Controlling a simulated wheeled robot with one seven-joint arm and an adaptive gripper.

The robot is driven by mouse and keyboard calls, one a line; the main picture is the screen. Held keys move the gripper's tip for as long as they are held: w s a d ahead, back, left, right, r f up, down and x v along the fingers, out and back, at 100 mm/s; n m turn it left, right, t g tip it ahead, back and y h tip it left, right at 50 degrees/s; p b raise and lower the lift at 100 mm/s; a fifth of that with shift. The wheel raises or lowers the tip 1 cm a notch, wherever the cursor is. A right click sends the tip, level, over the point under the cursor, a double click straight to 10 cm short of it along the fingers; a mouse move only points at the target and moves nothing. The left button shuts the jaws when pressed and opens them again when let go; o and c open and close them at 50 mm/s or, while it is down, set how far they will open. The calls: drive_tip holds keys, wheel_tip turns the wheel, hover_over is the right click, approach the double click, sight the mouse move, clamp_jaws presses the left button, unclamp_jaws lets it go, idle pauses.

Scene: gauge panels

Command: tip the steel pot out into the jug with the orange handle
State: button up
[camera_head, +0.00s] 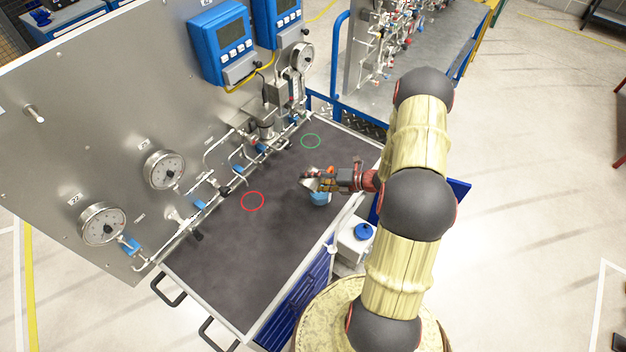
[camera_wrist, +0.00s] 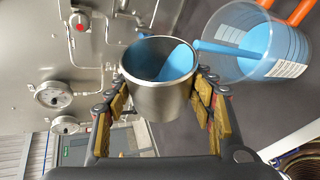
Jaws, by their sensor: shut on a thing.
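My gripper (camera_head: 322,184) is shut on the steel pot (camera_wrist: 162,100), its fingers on both sides of the wall; the wrist view shows the gripper (camera_wrist: 160,88) too. The pot is tilted, and blue liquid runs from its mouth over the rim toward the clear jug (camera_wrist: 246,70). Some blue liquid is still visible inside the pot. The jug, with its orange handle (camera_wrist: 300,10), holds blue liquid and has a printed label. In the head view the pot (camera_head: 309,184) is just above the jug (camera_head: 320,199), which my gripper partly hides.
The dark worktop (camera_head: 225,245) bears a red ring (camera_head: 252,201) and a green ring (camera_head: 311,141), both empty. A steel panel with gauges (camera_head: 164,170), pipes and blue valves stands along the back. The front left of the worktop is clear.

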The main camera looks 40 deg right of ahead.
idle(0.5)
drive_tip(key=shift+d+f+m+y, duration=0.1)
drive_tip(key=shift+d+m+y, duration=0.05)
drive_tip(key=shift+m+y, duration=0.3)
idle(0.3)
drive_tip(key=shift+w+d+m+y, duration=0.1)
drive_tip(key=shift+d+m+y, duration=0.1)
drive_tip(key=shift+m+y, duration=0.2)
idle(0.3)
drive_tip(key=shift+w+d+r+m+y+p, duration=0.1)
drive_tip(key=shift+d+r+m+y+p, duration=0.1)
drive_tip(key=shift+r+m+y+p, duration=0.25)
drive_tip(key=shift+f, duration=0.1)
idle(0.3)
